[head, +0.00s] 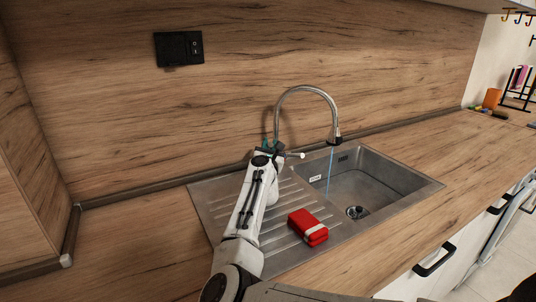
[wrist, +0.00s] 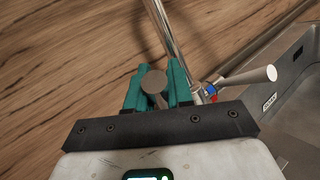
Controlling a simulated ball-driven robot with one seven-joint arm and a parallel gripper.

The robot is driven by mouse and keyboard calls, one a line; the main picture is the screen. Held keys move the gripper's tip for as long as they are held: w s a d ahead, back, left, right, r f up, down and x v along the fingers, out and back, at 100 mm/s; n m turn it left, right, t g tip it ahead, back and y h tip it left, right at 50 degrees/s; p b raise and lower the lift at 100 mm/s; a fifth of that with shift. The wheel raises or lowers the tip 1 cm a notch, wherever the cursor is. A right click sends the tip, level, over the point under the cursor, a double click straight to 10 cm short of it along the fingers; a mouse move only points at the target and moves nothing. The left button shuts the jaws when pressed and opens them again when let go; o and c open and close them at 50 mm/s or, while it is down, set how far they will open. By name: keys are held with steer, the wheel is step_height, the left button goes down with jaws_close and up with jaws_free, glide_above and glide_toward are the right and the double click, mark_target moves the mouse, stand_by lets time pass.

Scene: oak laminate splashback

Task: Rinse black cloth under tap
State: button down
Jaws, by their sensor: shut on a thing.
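The curved metal tap (head: 308,90) rises behind the sink, and a thin blue stream of water (head: 330,165) falls from its spout into the basin. My gripper (head: 268,150) is at the foot of the tap. In the wrist view the teal fingers of my gripper (wrist: 157,88) are closed around a round grey knob (wrist: 154,82). A pale lever (wrist: 250,76) with a red and blue mark sticks out to the right of the fingers. No black cloth shows in either view.
A black socket (head: 180,48) is on the splashback.

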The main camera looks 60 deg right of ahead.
steer(key=shift+s+a+f+h+b, duration=0.15)
steer(key=shift+s+f+h+b, duration=0.15)
steer(key=shift+b, duration=0.75)
steer(key=shift+r+m, duration=0.1)
steer(key=shift+m, duration=0.2)
steer(key=c, duration=1.1)
jaws_free()
steer(key=shift+a, duration=0.1)
steer(key=v, duration=1)
steer(key=shift+s+a+p, duration=0.15)
steer(key=shift+a+p, duration=0.1)
steer(key=shift+p, duration=0.05)
